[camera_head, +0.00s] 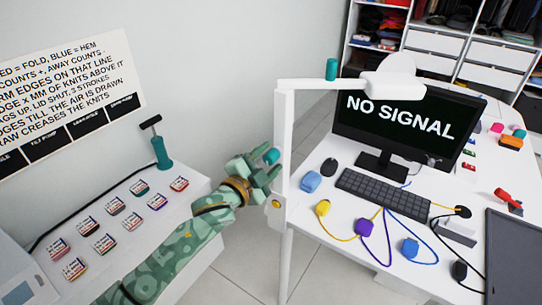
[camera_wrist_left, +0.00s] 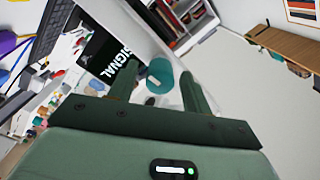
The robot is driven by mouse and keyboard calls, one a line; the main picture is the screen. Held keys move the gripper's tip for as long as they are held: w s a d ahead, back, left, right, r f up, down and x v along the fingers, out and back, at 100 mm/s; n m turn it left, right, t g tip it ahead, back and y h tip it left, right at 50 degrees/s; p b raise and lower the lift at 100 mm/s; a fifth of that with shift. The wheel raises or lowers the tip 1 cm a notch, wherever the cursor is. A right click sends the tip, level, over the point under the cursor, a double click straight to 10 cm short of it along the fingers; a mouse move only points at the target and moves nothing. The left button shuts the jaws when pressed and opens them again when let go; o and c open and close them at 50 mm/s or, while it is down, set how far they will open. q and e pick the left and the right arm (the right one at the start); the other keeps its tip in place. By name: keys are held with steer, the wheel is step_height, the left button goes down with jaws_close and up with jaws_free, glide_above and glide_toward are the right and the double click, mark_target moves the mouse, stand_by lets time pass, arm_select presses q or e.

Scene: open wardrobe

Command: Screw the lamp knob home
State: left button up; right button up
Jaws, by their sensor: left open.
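The white desk lamp (camera_head: 284,130) has an upright post and a long arm reaching right to a round head. A teal knob (camera_head: 271,156) is at the left side of the post, by my left gripper. A second teal cylinder (camera_head: 331,69) stands on the lamp arm. My left gripper (camera_head: 269,170) is open, with its fingers around or just short of the knob. In the left wrist view the teal knob (camera_wrist_left: 160,76) lies between and beyond the two fingertips (camera_wrist_left: 156,88). I cannot tell whether they touch it. My right gripper is not in view.
A monitor (camera_head: 400,115), keyboard (camera_head: 383,196) and several coloured plugs with cables fill the white desk on the right. A low white bench (camera_head: 112,240) on the left carries several small labelled packs and a teal hand pump (camera_head: 160,150). Floor shows between them.

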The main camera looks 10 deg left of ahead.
arm_select(q)
steer(key=c, duration=1)
steer(key=m, duration=0.3)
steer(key=shift+r+p, duration=0.1)
steer(key=shift+p, duration=0.3)
steer(key=shift+c, duration=0.2)
steer(key=m+p, duration=0.1)
steer(key=m, duration=0.5)
steer(key=m+p, duration=0.1)
steer(key=m, duration=0.4)
steer(key=shift+m, duration=0.3)
steer(key=m, duration=0.2)
steer(key=shift+m, duration=0.3)
steer(key=o, duration=1.1)
steer(key=shift+c, duration=0.3)
